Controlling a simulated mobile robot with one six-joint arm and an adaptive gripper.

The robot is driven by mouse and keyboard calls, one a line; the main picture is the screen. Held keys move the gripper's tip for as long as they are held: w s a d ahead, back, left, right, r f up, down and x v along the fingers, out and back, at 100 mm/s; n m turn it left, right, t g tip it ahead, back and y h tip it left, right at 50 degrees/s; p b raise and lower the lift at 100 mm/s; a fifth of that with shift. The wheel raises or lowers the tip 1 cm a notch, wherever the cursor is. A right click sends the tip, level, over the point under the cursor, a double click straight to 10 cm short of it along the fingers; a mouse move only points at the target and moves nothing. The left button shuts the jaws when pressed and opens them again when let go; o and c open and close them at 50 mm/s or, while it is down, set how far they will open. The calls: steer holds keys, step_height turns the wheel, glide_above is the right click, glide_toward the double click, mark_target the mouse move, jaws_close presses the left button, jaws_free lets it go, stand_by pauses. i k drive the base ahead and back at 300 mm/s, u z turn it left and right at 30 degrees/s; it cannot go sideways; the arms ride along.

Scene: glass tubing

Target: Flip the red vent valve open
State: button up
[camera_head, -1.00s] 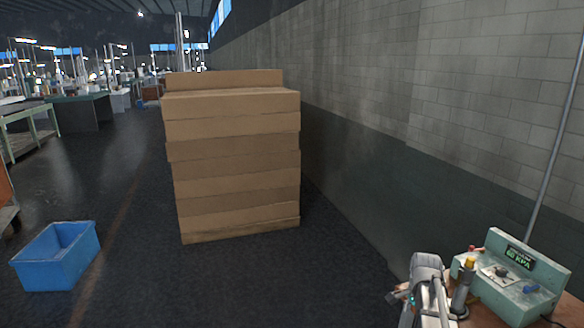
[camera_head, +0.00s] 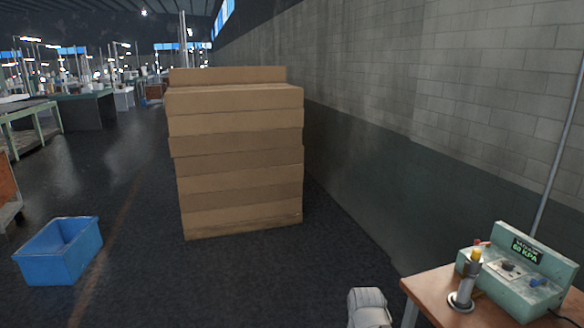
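A pale green control box (camera_head: 517,289) stands on the wooden table at the lower right. Only a white rounded part of my arm shows at the bottom edge, left of the table. My gripper's fingers are out of view.
A grey upright piece with a yellow top (camera_head: 465,285) stands on the table (camera_head: 430,290), in front of the box's left end. A tall stack of cardboard boxes (camera_head: 240,160) and a blue bin (camera_head: 60,253) stand on the floor. A wall runs along the right.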

mark_target(477, 242)
steer(key=z, duration=0.3)
steer(key=i, duration=0.9)
steer(key=u, duration=0.1)
